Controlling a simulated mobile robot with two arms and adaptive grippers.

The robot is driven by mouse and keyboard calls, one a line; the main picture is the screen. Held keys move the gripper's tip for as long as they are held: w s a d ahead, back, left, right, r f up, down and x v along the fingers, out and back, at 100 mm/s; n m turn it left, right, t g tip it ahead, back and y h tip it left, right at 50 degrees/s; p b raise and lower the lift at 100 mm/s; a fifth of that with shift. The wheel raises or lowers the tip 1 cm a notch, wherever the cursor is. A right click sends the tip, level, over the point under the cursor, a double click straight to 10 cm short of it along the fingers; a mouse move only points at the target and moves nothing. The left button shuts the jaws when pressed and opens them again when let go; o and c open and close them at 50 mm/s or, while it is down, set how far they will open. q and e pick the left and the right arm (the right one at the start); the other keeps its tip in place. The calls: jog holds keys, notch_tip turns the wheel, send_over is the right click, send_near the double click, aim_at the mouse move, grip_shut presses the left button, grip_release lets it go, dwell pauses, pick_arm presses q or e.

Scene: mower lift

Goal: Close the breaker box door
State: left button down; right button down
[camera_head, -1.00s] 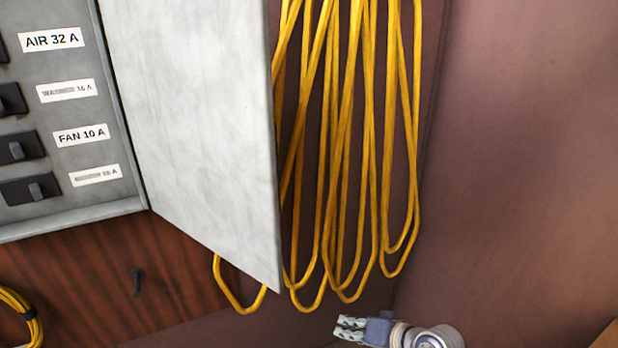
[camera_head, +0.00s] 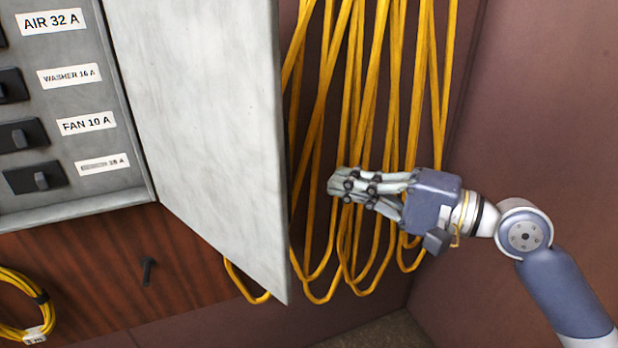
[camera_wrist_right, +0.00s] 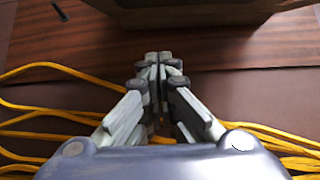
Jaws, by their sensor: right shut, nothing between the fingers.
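The breaker box (camera_head: 90,195) is at the left of the head view, with labelled switches inside. Its grey door (camera_head: 205,120) stands open, hinged at the box's right side and swung out toward me. My right gripper (camera_head: 338,185) is shut and empty, to the right of the door's free edge and apart from it in the picture. It points left, in front of the hanging yellow cable. In the right wrist view its fingertips (camera_wrist_right: 154,58) meet. My left gripper is not in view.
Yellow cable (camera_head: 370,110) hangs in long loops on the wall behind my right gripper. A coiled yellow cable (camera_head: 14,325) and a dark hook (camera_head: 147,271) are below the box. The brown wall (camera_head: 550,110) on the right is bare.

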jog(key=a+p, duration=0.4)
jog(key=a, duration=0.2)
jog(key=shift+s+a, duration=0.15)
jog(key=shift+s, duration=0.15)
jog(key=shift+s, duration=0.1)
